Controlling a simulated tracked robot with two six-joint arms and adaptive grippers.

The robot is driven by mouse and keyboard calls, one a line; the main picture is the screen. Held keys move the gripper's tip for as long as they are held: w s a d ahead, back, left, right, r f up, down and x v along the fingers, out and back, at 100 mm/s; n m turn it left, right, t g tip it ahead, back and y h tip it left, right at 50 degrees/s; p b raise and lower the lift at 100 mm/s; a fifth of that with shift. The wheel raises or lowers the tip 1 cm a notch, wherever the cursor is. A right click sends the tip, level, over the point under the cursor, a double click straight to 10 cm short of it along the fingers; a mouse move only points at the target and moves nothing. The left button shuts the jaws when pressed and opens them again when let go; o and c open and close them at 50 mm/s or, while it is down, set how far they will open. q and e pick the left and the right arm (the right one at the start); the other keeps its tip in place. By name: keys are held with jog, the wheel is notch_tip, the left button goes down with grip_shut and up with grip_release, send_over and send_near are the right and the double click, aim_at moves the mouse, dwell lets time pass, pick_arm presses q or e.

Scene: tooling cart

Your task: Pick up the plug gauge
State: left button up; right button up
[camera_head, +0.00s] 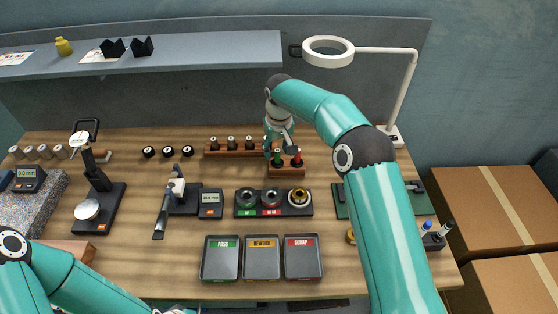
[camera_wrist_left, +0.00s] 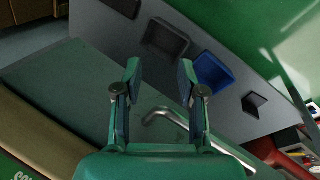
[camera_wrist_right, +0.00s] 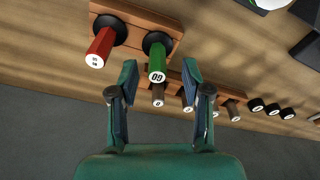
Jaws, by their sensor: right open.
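Two plug gauges stand in a wooden block (camera_head: 287,171) at the back middle of the bench. One has a green handle (camera_head: 277,158) and one a red handle (camera_head: 297,160). My right gripper (camera_head: 279,148) is at the block, partly hidden behind its own wrist. In the right wrist view its open fingers (camera_wrist_right: 159,70) are on either side of the line to the green handle (camera_wrist_right: 157,60), whose end is marked GO. The red handle (camera_wrist_right: 100,47) is outside the fingers. I cannot tell any contact. My left gripper (camera_wrist_left: 160,80) is open and empty.
A wooden rack of brown-handled gauges (camera_head: 231,148) stands just left of the block. Ring gauges in a black tray (camera_head: 272,212) lie in front. Three sorting trays (camera_head: 262,277) are at the front edge. A lamp (camera_head: 328,51) overhangs the back right.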

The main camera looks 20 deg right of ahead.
aim_at(277, 157)
jog(key=f, duration=0.4)
jog(key=shift+w+d+f, duration=0.1)
jog(key=shift+w+d, duration=0.05)
jog(key=shift+w, duration=0.2)
jog(key=shift+s, duration=0.1)
grip_shut()
